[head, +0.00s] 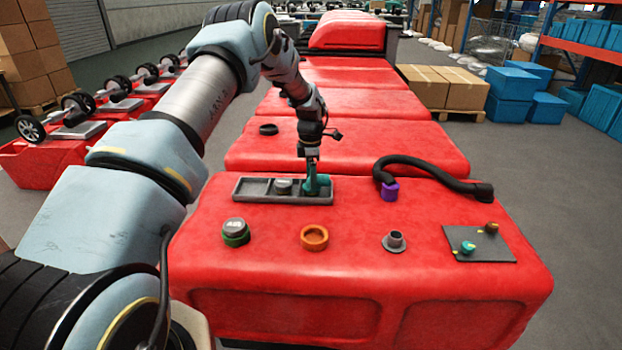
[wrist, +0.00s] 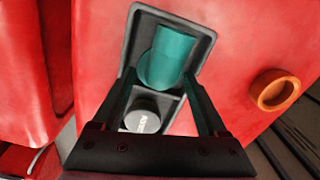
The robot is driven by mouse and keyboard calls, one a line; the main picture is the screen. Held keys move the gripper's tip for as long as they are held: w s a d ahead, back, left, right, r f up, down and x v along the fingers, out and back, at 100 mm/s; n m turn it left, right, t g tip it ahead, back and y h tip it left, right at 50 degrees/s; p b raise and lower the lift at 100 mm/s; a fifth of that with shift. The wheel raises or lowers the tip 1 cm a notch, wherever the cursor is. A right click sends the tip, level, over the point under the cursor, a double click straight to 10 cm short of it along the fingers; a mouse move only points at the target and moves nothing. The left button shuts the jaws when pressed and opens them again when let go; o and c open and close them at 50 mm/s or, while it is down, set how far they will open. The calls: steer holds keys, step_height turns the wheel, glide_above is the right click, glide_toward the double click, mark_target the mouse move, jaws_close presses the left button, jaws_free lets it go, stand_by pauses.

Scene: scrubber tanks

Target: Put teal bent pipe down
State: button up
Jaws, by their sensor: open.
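The teal bent pipe (wrist: 168,58) lies in the end compartment of the grey tray (wrist: 205,32), which rests on the red tank. It also shows in the head view (head: 323,182), partly behind my gripper. My gripper (head: 312,172) points down over that right-hand compartment. In the wrist view my gripper (wrist: 162,82) has its two fingers spread apart, one on each side of the pipe's near end. Whether either finger touches the pipe cannot be told.
A grey cap (head: 283,186) sits in the tray's middle compartment. On the red tank (head: 350,255) are a green-ringed cap (head: 235,231), an orange ring (head: 314,237), a grey flanged spout (head: 394,241), a black hose (head: 435,172) with a purple collar (head: 389,192) and a dark plate (head: 480,248).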

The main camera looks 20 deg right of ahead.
step_height(320, 180, up, 11)
steer(key=b, duration=0.3)
steer(key=s+a+r+m, duration=0.1)
steer(key=a+r+m, duration=0.3)
steer(key=a, duration=0.7)
steer(key=s+a+m+t, duration=0.1)
steer(key=s+a+m, duration=1.1)
steer(key=s+a, duration=1)
steer(key=a, duration=0.4)
steer(key=shift+s+r+m+t, duration=0.2)
steer(key=shift+s+m+t, duration=0.1)
steer(key=shift+m, duration=0.1)
